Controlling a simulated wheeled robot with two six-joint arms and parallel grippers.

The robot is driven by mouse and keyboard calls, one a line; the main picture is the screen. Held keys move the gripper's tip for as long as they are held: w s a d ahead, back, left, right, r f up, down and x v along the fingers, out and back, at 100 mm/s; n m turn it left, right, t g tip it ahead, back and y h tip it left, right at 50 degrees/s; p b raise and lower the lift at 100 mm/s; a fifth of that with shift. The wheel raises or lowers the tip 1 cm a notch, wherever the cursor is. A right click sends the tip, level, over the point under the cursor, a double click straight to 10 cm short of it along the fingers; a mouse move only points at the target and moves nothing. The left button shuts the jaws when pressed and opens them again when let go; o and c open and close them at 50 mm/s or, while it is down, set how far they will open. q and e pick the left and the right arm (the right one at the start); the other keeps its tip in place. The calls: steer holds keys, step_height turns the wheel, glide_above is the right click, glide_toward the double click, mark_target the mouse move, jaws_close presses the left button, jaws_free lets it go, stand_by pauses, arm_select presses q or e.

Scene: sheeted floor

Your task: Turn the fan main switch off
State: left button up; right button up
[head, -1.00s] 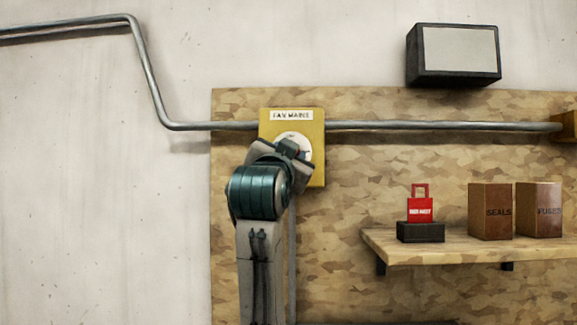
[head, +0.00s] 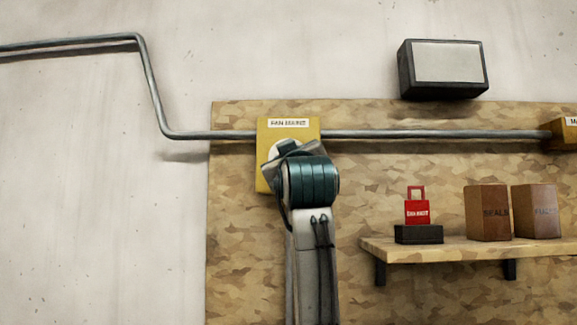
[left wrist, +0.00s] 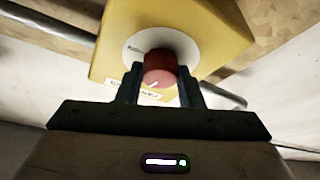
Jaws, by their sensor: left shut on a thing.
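The fan main switch is a yellow box (head: 302,138) labelled "FAN MAINS" on the patterned board. It carries a white round dial (left wrist: 135,48) and a red rotary knob (left wrist: 160,60). The wrist view shows the knob between the two dark fingers of my left gripper (left wrist: 158,73), which is shut on it. A pale mark shows on the knob's lower part. In the head view my left gripper (head: 290,149) is at the box's face, tilted, and with my wrist it hides the knob and much of the dial. My right gripper is not in view.
A metal conduit (head: 430,134) runs through the box's level. A dark-framed panel (head: 445,65) is above.

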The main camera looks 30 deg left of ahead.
arm_select(q)
steer(key=shift+n+g+y, duration=0.4)
steer(key=shift+n+g, duration=0.3)
steer(key=shift+n, duration=1)
steer(key=o, duration=1)
steer(key=shift+c, duration=0.2)
steer(key=shift+d+b, duration=0.1)
steer(key=shift+b, duration=0.2)
steer(key=b+v, duration=0.5)
steer(key=v, duration=0.5)
steer(key=shift+s+d, duration=0.3)
